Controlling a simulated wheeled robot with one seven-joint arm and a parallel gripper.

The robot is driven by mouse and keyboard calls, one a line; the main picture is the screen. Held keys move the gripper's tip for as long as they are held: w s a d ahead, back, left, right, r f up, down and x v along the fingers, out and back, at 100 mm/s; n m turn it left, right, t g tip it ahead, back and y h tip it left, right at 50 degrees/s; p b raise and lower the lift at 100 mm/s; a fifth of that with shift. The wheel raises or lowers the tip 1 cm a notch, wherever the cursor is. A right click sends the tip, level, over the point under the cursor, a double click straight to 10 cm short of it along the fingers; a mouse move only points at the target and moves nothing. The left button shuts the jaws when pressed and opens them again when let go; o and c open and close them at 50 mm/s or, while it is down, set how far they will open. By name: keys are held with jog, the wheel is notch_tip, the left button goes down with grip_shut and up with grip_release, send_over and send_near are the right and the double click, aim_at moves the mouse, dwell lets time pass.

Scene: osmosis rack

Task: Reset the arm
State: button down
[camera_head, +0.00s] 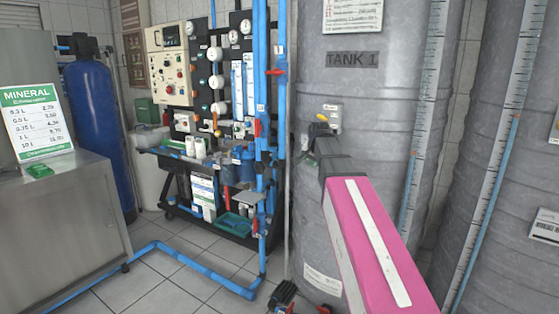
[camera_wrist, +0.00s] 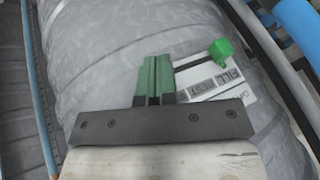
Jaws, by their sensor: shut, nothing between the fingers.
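My gripper (camera_wrist: 153,62) is shut, with its two green fingers together and nothing between them. In the wrist view it is in front of a grey ribbed tank wall (camera_wrist: 95,45). A white plate (camera_wrist: 225,85) with partly readable lettering and a green knob (camera_wrist: 221,52) is just right of the fingers and partly hidden by the gripper's mount. I cannot tell whether the fingers touch it. In the head view my pink arm reaches toward the grey tank marked TANK 1 (camera_head: 353,59), and the arm mostly hides the gripper.
Left of the tank stand blue pipes (camera_head: 262,130) and a rack (camera_head: 210,95) with gauges and a control box. A metal counter (camera_head: 60,225) and a blue cylinder (camera_head: 98,125) are further left. Blue pipe (camera_head: 190,267) crosses the tiled floor. A second tank (camera_head: 505,190) stands right.

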jog(key=s+f+n+g, duration=0.2)
jog(key=s+f, duration=0.6)
jog(key=f, duration=0.4)
jog(key=s+f+n+g, duration=0.2)
jog(key=s+f+n, duration=0.1)
jog(key=s+f, duration=0.6)
jog(key=s+f+n+g, duration=0.2)
jog(key=s+f, duration=0.6)
jog(key=f, duration=0.7)
jog(key=shift+s+d+n, duration=0.2)
jog(key=shift+s+n, duration=0.2)
jog(key=shift+n, duration=0.2)
jog(key=c, duration=1.8)
grip_release()
